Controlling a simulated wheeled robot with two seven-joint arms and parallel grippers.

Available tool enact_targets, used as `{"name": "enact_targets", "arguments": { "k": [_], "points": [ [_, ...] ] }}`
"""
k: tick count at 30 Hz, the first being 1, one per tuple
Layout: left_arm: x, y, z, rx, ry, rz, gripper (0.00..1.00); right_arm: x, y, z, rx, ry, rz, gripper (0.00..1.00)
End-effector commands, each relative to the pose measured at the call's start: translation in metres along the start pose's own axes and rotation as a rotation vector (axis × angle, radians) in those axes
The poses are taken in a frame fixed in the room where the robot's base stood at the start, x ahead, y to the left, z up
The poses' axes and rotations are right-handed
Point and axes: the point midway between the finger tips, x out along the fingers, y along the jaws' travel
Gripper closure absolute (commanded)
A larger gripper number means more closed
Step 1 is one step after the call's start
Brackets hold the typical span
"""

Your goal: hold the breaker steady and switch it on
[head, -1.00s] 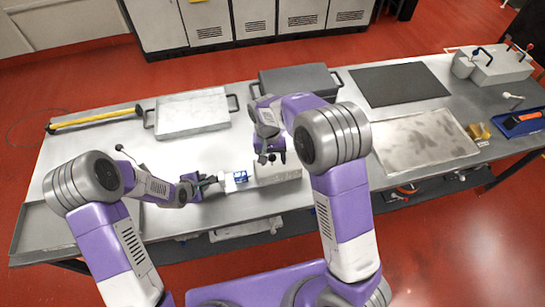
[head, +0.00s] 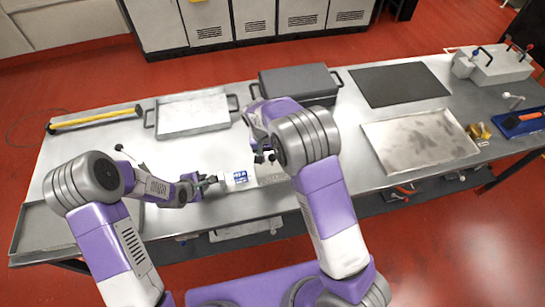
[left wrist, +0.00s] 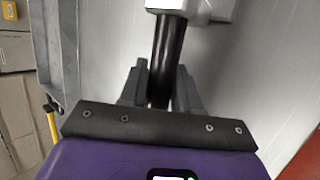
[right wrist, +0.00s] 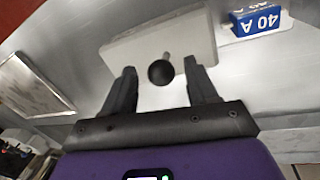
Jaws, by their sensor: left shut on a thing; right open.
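The breaker shows as a pale block (right wrist: 150,40) with a short lever ending in a black ball knob (right wrist: 161,72) in the right wrist view. A blue 40 A label (right wrist: 262,20) sits at its side; it also shows in the head view (head: 240,177). My left gripper (head: 208,180) is shut on a black bar handle (left wrist: 166,50) that runs into a pale body (left wrist: 195,8). My right gripper (right wrist: 160,85) is open, its fingers on either side of the knob in the picture. Whether they touch it, I cannot tell. My right arm partly hides the block in the head view.
A tray with handles (head: 192,113) and a dark lidded box (head: 297,80) stand behind. To the right are a black mat (head: 400,84), a shallow metal tray (head: 420,140) and a blue-and-red tool (head: 520,122). A yellow bar (head: 95,118) lies at the back left.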

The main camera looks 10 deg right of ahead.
Motion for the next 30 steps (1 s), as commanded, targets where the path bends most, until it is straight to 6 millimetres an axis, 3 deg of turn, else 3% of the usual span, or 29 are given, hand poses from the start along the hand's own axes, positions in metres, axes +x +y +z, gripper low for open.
{"name": "enact_targets", "arguments": {
  "k": [1,6,15,26,30],
  "points": [
    [0.002,-0.010,-0.001,-0.001,0.001,-0.026,1.00,0.007,0.000,0.000,0.000,-0.003,0.001,0.42],
    [0.002,-0.010,-0.001,-0.001,0.001,-0.026,1.00,0.019,0.000,0.000,0.000,-0.002,0.000,0.42],
    [0.002,-0.010,0.000,0.000,0.000,-0.026,1.00,0.020,0.000,0.000,0.000,0.000,0.000,0.44],
    [0.002,-0.010,0.000,0.000,0.000,-0.026,1.00,0.019,0.000,0.000,0.000,0.000,0.000,0.99],
    [0.002,-0.010,0.000,0.000,0.000,-0.026,1.00,0.019,0.001,0.000,0.000,0.000,0.000,1.00]
  ]
}}
